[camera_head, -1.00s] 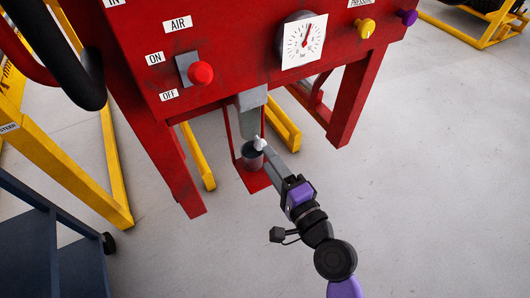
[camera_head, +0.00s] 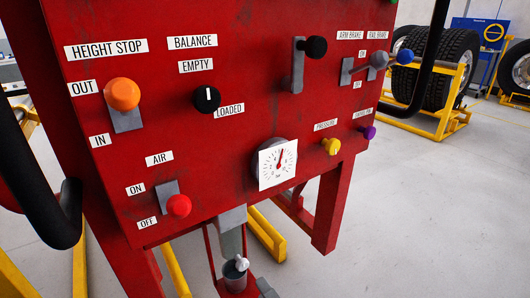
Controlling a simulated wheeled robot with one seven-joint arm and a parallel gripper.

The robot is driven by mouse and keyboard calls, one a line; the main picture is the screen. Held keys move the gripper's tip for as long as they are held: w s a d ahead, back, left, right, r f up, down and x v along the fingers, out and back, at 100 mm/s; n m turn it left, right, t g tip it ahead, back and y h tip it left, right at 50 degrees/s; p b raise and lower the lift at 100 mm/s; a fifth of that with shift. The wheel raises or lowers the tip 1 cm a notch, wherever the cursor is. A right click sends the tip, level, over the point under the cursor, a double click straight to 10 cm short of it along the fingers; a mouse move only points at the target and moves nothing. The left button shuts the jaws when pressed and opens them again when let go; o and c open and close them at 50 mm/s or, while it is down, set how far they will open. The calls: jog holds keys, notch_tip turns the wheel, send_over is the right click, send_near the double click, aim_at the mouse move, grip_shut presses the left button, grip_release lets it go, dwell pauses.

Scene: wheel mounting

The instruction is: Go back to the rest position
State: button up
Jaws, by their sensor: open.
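The tip of my gripper (camera_head: 265,287) shows as a grey piece at the bottom edge of the head view. It is just right of and below a small pale knob (camera_head: 242,264) on a grey cup (camera_head: 235,280) under the red machine (camera_head: 215,140). The gripper is open. Most of my arm is outside the view. Whether the gripper touches the cup cannot be told.
The red panel carries an orange knob (camera_head: 122,94), a red AIR knob (camera_head: 179,205) near OFF, a black-knobbed lever (camera_head: 298,65) and a pressure gauge (camera_head: 277,164). Tyres on yellow racks (camera_head: 440,120) stand at the back right. Open floor (camera_head: 430,220) lies to the right.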

jog(key=s+d+n+t+h, duration=0.3)
jog(key=s+d+n+h, duration=0.3)
jog(key=s+d, duration=0.65)
jog(key=s+d+r+n+g+h, duration=0.15)
jog(key=s+d, duration=0.25)
jog(key=s, duration=0.6)
jog(key=s+d+r+n+g+h, duration=0.1)
jog(key=s+d+n+g+h, duration=0.15)
jog(key=s, duration=0.75)
notch_tip(320, 180, up, 26)
jog(key=p, duration=2.6)
jog(key=shift+d+f+n+t, duration=0.25)
jog(key=shift+n+t, duration=0.05)
jog(key=shift+t, duration=0.1)
